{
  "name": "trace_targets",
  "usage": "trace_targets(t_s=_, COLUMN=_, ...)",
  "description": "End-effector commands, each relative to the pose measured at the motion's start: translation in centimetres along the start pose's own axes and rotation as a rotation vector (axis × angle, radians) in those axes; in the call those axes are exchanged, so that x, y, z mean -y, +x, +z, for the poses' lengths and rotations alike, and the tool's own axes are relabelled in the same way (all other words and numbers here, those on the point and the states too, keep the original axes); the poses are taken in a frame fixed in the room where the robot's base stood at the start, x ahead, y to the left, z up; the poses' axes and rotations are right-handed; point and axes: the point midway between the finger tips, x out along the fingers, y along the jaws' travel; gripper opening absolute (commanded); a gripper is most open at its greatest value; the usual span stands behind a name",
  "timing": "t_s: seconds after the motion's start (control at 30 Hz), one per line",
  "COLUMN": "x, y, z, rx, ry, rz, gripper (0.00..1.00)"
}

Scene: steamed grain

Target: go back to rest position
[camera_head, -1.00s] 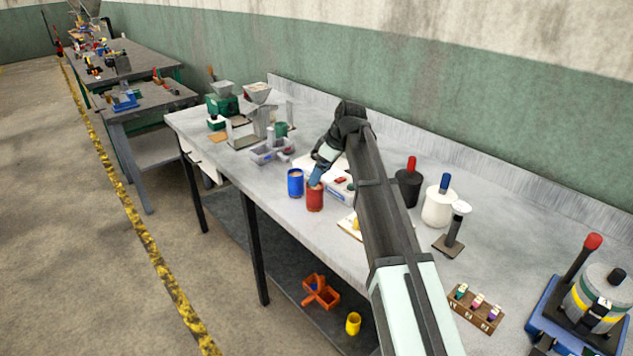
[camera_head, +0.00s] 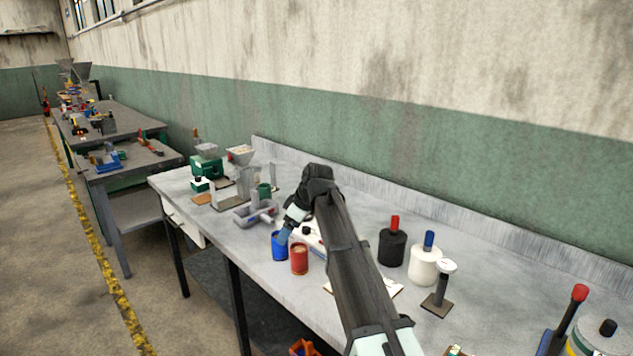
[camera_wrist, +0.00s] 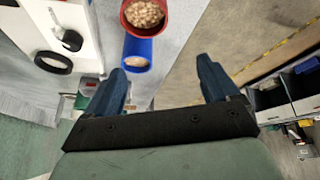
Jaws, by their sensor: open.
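My gripper (camera_wrist: 165,80) is open and empty in the wrist view, with its two blue fingers apart. A blue cup (camera_wrist: 140,52) and a red cup (camera_wrist: 143,18) holding grain lie ahead of the fingers, with neither between them. In the head view my arm reaches over the grey workbench (camera_head: 225,290). My fingers there overlap the blue cup (camera_head: 279,247) in the picture; I cannot tell if they touch. The red cup (camera_head: 299,260) stands upright just right of the blue one.
A black container (camera_head: 392,248) and a white container (camera_head: 424,266) stand right of my arm. A stand with a round white top (camera_head: 440,290) is beside them.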

Motion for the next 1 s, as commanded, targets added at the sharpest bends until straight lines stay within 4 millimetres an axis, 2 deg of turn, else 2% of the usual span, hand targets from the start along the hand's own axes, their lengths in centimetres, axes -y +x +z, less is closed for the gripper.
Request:
trace_targets(t_s=0.03, x=1.1, y=1.9, z=-1.8, rx=-0.024, ry=-0.021, rz=0.012, gripper=0.88)
trace_targets(t_s=0.2, x=4.7, y=7.7, z=-7.7, rx=-0.125, ry=-0.080, rz=0.077, gripper=0.88)
trace_targets(t_s=0.33, x=8.0, y=12.3, z=-10.9, rx=-0.198, ry=-0.093, rz=0.114, gripper=0.88)
trace_targets(t_s=0.43, x=10.0, y=15.7, z=-11.6, rx=-0.233, ry=-0.064, rz=0.126, gripper=0.88)
trace_targets(t_s=0.57, x=11.7, y=19.7, z=-10.1, rx=-0.243, ry=0.012, rz=0.120, gripper=0.88)
trace_targets(t_s=0.67, x=12.6, y=22.6, z=-7.8, rx=-0.233, ry=0.094, rz=0.106, gripper=0.88)
trace_targets(t_s=0.8, x=13.6, y=26.3, z=-3.8, rx=-0.205, ry=0.223, rz=0.081, gripper=0.88)
trace_targets(t_s=1.0, x=14.9, y=30.6, z=2.4, rx=-0.152, ry=0.410, rz=0.050, gripper=0.88)
